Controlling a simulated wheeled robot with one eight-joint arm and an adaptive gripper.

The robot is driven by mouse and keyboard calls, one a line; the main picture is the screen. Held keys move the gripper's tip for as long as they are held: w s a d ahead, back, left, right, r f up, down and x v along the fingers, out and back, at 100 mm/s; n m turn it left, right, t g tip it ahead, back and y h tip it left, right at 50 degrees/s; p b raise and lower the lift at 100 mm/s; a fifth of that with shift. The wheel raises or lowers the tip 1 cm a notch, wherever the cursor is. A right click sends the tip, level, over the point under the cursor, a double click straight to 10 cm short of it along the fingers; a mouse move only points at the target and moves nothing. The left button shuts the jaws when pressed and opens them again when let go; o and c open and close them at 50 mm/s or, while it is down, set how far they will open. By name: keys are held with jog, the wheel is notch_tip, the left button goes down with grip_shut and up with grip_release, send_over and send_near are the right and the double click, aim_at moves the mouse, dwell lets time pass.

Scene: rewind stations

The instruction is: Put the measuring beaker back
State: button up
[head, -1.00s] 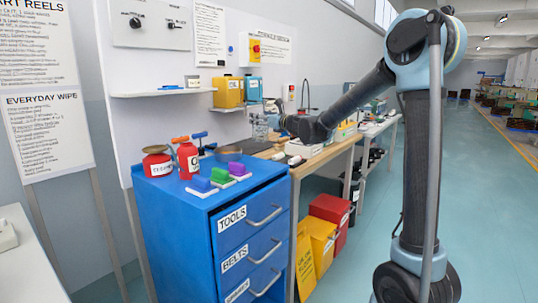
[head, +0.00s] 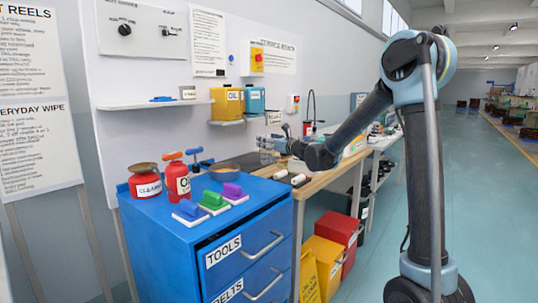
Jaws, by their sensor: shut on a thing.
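My gripper (head: 274,146) is small and far off, at the end of my arm over the wooden workbench (head: 312,183). It is shut on a small, pale, see-through thing that looks like the measuring beaker (head: 266,143). Its outline is hard to make out, and the fingers partly hide it. The gripper is beyond the blue tool cabinet, a little below the shelf with the oil containers. I cannot tell whether the beaker touches anything below it.
The blue cabinet (head: 230,225) bears a red cleaner can (head: 145,186), a red oil can (head: 178,183), a bronze bowl (head: 224,168) and coloured brushes (head: 213,200). A yellow oil container (head: 227,104) and a teal one (head: 255,100) stand on wall shelves. Yellow and red bins (head: 338,233) stand below the bench.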

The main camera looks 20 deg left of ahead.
aim_at(272, 151)
jog(key=shift+f, duration=2.2)
jog(key=o, duration=1.8)
jog(key=shift+c, duration=0.2)
